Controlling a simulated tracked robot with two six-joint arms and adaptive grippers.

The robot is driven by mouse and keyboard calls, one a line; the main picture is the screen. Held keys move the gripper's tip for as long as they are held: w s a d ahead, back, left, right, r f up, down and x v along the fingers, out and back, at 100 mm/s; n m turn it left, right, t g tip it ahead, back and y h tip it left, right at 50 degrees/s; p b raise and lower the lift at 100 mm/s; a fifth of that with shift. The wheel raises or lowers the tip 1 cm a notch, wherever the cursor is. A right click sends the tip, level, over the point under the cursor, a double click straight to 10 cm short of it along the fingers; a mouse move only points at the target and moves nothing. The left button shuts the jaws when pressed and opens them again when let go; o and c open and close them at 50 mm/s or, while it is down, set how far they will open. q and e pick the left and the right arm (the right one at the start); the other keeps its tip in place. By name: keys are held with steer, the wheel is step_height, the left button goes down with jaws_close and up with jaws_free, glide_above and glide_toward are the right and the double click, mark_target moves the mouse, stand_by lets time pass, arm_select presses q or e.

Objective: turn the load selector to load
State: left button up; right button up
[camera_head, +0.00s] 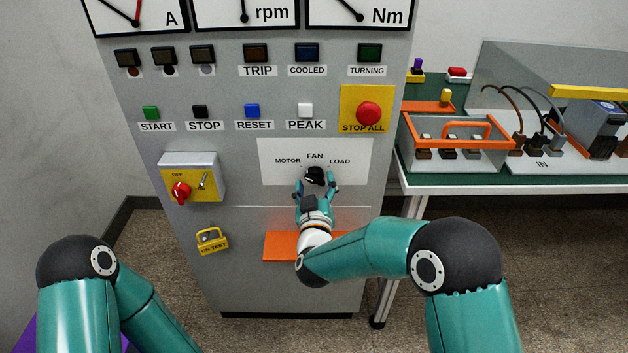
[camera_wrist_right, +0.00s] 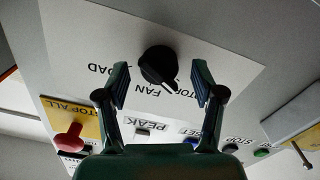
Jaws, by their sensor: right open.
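The load selector is a black round knob (camera_head: 315,176) on a white plate (camera_head: 352,150) marked MOTOR, FAN and LOAD. In the right wrist view the knob (camera_wrist_right: 158,65) shows upside down, and its pale pointer line aims between FAN and MOTOR. My right gripper (camera_head: 317,188) is open at the knob, with one finger on each side. In the wrist view its fingers (camera_wrist_right: 160,84) stand apart from the knob with gaps on both sides. My left arm shows at the lower left, but its gripper is out of view.
Above the plate are a red STOP ALL button (camera_head: 368,113) and a row of push buttons. An orange block (camera_head: 279,246) is below. A bench (camera_head: 480,188) stands at the right.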

steer(key=shift+w, duration=0.6)
